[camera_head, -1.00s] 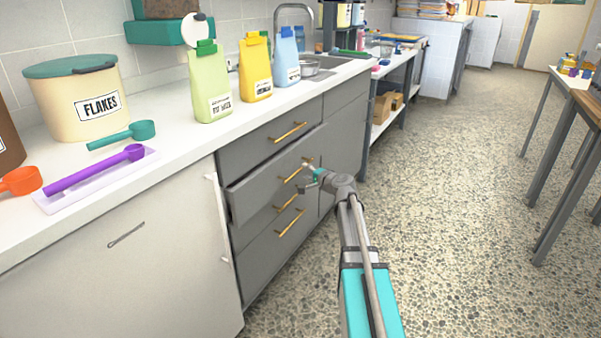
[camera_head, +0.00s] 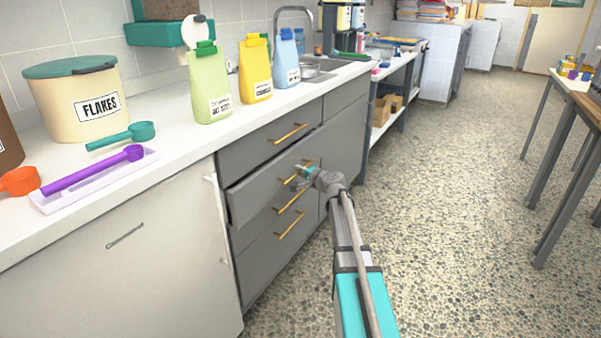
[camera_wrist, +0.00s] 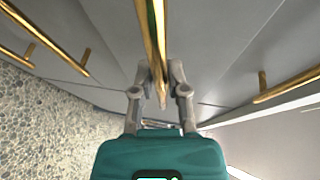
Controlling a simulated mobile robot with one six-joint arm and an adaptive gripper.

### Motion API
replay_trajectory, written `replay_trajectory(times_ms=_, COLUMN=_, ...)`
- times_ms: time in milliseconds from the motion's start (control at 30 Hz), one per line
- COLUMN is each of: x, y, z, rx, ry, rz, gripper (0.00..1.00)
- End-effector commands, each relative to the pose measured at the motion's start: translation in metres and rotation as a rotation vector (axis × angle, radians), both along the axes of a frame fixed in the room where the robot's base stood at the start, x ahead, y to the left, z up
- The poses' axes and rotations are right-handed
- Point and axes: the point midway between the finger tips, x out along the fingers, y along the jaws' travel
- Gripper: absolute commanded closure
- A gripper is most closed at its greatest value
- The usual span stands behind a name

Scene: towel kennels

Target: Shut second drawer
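The second drawer (camera_head: 262,192) in the grey cabinet stands slightly out, with a dark gap along its left side. Its gold handle (camera_wrist: 152,30) runs lengthwise through the middle of the wrist view. My gripper (camera_head: 300,178) is at the front of this drawer, by the handle. In the wrist view, the two fingers of my gripper (camera_wrist: 156,68) are apart, one on each side of the handle's near end. A small gap seems to show between fingers and handle; contact cannot be told. My gripper partly hides the handle in the head view.
The top drawer (camera_head: 265,143) above and the lower drawer (camera_head: 265,248) sit flush, with gold handles. A white cabinet door (camera_head: 120,265) is at left. The counter (camera_head: 170,155) holds bags, scoops and a flakes tub. The speckled floor at right is open up to a table (camera_head: 570,130).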

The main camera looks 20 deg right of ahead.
Motion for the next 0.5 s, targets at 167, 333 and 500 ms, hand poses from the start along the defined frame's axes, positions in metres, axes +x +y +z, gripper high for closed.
replay_trajectory(times_ms=167, x=0.000, y=0.000, z=0.000, rx=0.000, ry=0.000, rz=0.000, gripper=1.00)
replay_trajectory(times_ms=333, x=0.000, y=0.000, z=0.000, rx=0.000, ry=0.000, rz=0.000, gripper=1.00)
replay_trajectory(times_ms=500, x=0.011, y=0.007, z=0.000, rx=-0.001, ry=0.000, rz=0.002, gripper=1.00)
